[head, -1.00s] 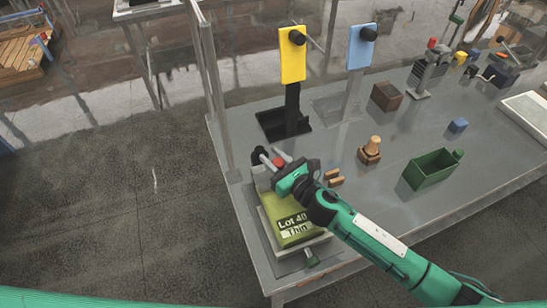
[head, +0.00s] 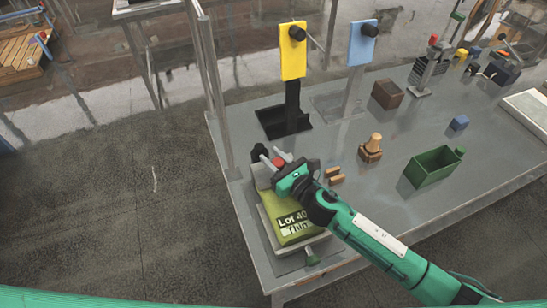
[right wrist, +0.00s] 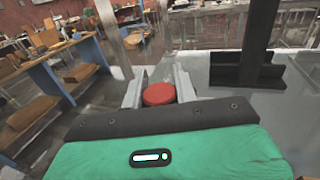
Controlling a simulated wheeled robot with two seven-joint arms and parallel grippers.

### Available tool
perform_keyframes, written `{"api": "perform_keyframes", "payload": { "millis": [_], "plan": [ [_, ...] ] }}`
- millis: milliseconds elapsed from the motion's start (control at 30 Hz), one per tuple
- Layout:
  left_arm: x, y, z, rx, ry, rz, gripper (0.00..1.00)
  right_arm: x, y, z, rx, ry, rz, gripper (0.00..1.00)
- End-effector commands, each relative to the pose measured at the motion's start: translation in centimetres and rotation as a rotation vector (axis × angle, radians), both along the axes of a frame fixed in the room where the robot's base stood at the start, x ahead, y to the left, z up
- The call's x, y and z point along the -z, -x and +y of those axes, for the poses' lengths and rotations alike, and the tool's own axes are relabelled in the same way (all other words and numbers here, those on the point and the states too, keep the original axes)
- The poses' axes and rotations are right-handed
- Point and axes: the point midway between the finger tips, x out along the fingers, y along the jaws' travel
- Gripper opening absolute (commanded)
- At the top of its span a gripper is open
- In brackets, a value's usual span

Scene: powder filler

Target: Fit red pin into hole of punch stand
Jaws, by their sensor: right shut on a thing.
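The red pin (head: 281,161) is between the fingers of my right gripper (head: 269,155), at the back edge of the green Lot 40 unit. In the right wrist view the round red top of the pin (right wrist: 158,93) sits between the two pale fingers of my right gripper (right wrist: 157,90), which is shut on it. The lower part of the pin is hidden. I cannot tell for certain which fixture is the punch stand, and I see no hole. A dark block (head: 262,177) stands just below the fingers in the head view. My left gripper is not in view.
The Lot 40 unit (head: 291,224) stands at the table's left corner. Behind it is a black stand with a yellow plate (head: 292,52); a blue plate (head: 362,45) stands to its right. A wooden piece (head: 371,148) and green bin (head: 433,168) stand to the right. A metal post (head: 210,80) rises at the left edge.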

Motion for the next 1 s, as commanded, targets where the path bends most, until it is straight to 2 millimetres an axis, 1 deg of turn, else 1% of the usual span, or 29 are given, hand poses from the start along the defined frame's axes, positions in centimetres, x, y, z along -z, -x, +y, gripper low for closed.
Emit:
{"api": "perform_keyframes", "payload": {
  "millis": [167,200,267,300,333,600,733,867,1000],
  "plan": [
    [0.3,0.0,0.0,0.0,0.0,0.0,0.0,0.3,0.0,0.0,0.0,0.0,0.0,0.06],
    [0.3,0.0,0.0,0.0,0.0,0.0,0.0,0.3,0.0,0.0,0.0,0.0,0.0,0.31],
    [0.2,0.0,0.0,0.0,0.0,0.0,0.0,0.3,0.0,0.0,0.0,0.0,0.0,0.43],
    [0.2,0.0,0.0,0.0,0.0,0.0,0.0,0.3,0.0,0.0,0.0,0.0,0.0,0.5],
    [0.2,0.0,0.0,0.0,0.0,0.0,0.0,0.3,0.0,0.0,0.0,0.0,0.0,0.54],
    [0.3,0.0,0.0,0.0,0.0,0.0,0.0,0.3,0.0,0.0,0.0,0.0,0.0,0.54],
    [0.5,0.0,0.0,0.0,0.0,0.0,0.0,0.4,0.5,-0.5,0.0,0.0,0.0,0.54],
    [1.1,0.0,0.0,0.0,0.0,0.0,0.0,0.6,1.9,-1.6,-0.001,0.001,0.0,0.54],
    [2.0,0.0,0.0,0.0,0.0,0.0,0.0,0.7,4.0,-3.4,-0.001,0.003,0.0,0.54]
  ]
}}
